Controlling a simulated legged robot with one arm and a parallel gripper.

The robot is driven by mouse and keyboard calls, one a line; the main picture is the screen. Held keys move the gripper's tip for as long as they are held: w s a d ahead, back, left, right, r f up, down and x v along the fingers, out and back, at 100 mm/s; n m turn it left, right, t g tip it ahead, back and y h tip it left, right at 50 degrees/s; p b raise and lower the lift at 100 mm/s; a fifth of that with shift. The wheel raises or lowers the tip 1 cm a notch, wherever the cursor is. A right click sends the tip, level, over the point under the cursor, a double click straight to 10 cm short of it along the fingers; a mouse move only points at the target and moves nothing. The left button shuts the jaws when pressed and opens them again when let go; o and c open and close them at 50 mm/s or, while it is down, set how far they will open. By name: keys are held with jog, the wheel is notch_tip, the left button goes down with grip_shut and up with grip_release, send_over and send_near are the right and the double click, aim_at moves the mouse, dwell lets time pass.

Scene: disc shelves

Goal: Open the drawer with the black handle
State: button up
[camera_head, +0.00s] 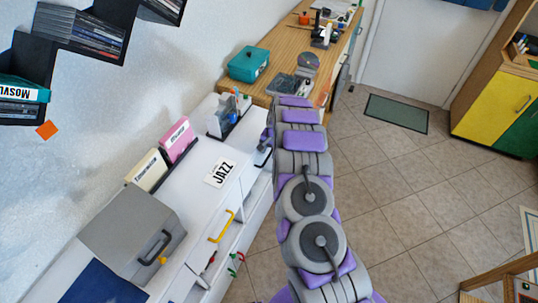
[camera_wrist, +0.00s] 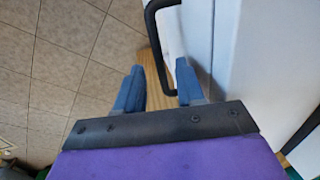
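The black handle (camera_wrist: 154,42) is a bent bar on a white drawer front (camera_wrist: 198,35) in the wrist view. My gripper (camera_wrist: 158,66) is open, with its two blue-grey fingers apart. The handle's lower part runs down into the gap between the fingers, and I cannot tell whether either finger touches it. In the head view my gripper (camera_head: 268,138) is at the far end of the white cabinet's front (camera_head: 252,180). A dark handle (camera_head: 262,157) shows there beside it, partly hidden by my arm.
A wooden desk (camera_head: 285,60) adjoins behind.

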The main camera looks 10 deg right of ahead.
jog(key=shift+w+a+f, duration=0.15)
jog(key=shift+f, duration=0.7)
grip_shut()
